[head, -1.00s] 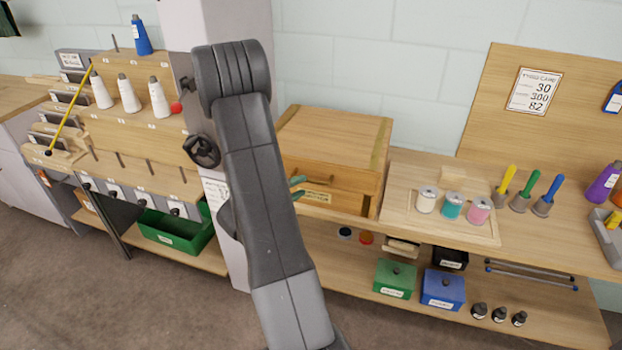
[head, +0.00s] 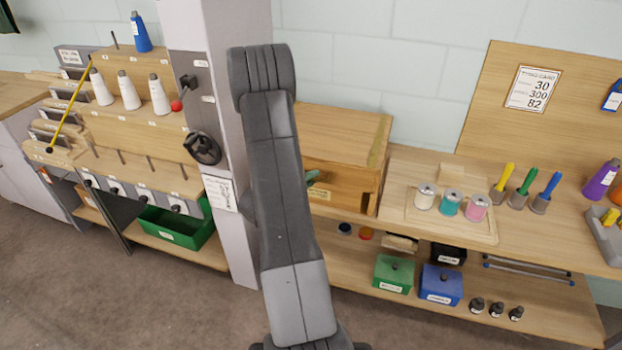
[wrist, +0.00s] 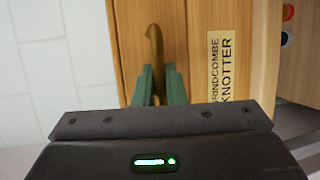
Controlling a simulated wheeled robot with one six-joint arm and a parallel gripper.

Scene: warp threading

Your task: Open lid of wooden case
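The wooden case (head: 345,130) stands on the bench behind my arm, its lid down. Its front label also shows in the wrist view, reading "KNOTTER" (wrist: 228,70). The case's wooden handle (wrist: 154,45) runs between the two green fingers of my gripper (wrist: 159,80) in the wrist view. The fingers sit close on either side of it, with little gap showing, and look shut on it. In the head view my gripper (head: 312,179) is at the case's front, largely hidden by my own arm, which also covers the case's left part.
A grey post (head: 225,120) with a black handwheel (head: 203,148) stands left of the case. Right of it, a wooden board (head: 450,228) holds spools. Green (head: 394,274) and blue (head: 441,284) boxes sit on the lower shelf. The wall is behind.

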